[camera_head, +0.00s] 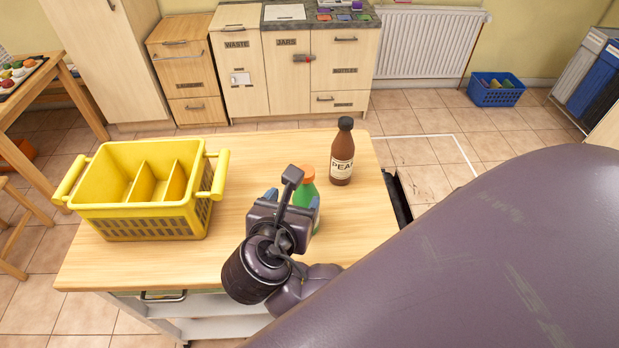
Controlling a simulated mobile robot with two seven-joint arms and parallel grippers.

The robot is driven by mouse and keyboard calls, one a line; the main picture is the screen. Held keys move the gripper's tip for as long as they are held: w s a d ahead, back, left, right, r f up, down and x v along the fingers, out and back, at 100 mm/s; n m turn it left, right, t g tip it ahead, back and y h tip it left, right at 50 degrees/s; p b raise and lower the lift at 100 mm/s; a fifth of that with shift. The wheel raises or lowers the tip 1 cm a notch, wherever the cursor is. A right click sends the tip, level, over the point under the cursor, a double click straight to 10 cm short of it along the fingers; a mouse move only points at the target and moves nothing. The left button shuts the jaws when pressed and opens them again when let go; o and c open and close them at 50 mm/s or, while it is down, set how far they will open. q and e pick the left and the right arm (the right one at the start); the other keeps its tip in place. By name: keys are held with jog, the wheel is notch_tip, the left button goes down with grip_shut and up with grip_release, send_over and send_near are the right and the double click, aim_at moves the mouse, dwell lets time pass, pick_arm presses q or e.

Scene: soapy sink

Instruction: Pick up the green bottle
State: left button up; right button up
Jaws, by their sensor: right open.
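The green bottle (307,188) with an orange-red cap stands upright on the wooden table, right of its middle. My right gripper (293,199) is right in front of it and hides much of its lower body. The gripper is open, with one bluish fingertip on the left and one at the bottle's right side. I cannot tell whether the fingers touch the bottle. My left gripper is not in view.
A brown bottle (342,158) with a label stands close behind, to the right. A yellow divided crate (150,225) sits at the left of the wooden table (240,275). The table between crate and bottles is clear. My large arm link covers the lower right.

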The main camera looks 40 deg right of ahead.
aim_at(304, 183)
jog(key=shift+x, duration=5.4)
jog(key=shift+a+f, duration=0.1)
jog(key=shift+a, duration=0.1)
jog(key=c, duration=1.2)
